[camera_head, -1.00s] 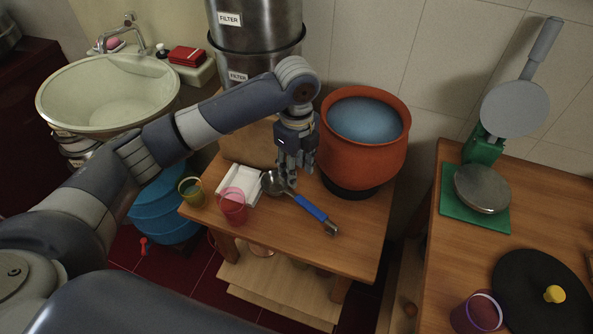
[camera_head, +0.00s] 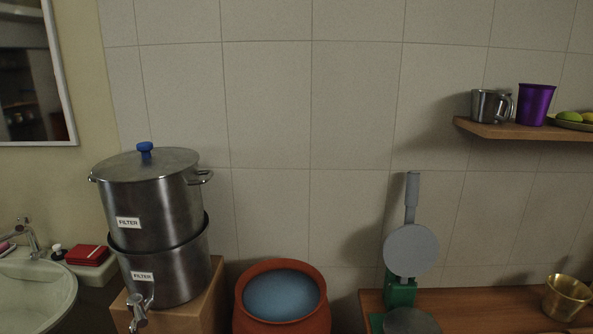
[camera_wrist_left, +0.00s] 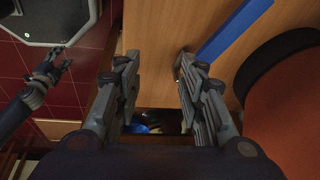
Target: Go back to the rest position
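Neither gripper shows in the head view, which looks at the wall. In the left wrist view my left gripper (camera_wrist_left: 158,75) is open and empty, its two fingers well apart. It is over the edge of a wooden table (camera_wrist_left: 155,25). A ladle's blue handle (camera_wrist_left: 235,28) lies on the table beyond the right finger, apart from it. My right gripper (camera_wrist_left: 60,62) shows small at the left of that view, above the dark red floor. Its fingers look spread with nothing between them.
The orange pot (camera_wrist_left: 288,115) is close on the right of the left wrist view. In the head view, it (camera_head: 250,318) stands between the steel filter (camera_head: 155,205) and the green-based press (camera_head: 400,290). A shelf (camera_head: 500,130) holds cups at the right.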

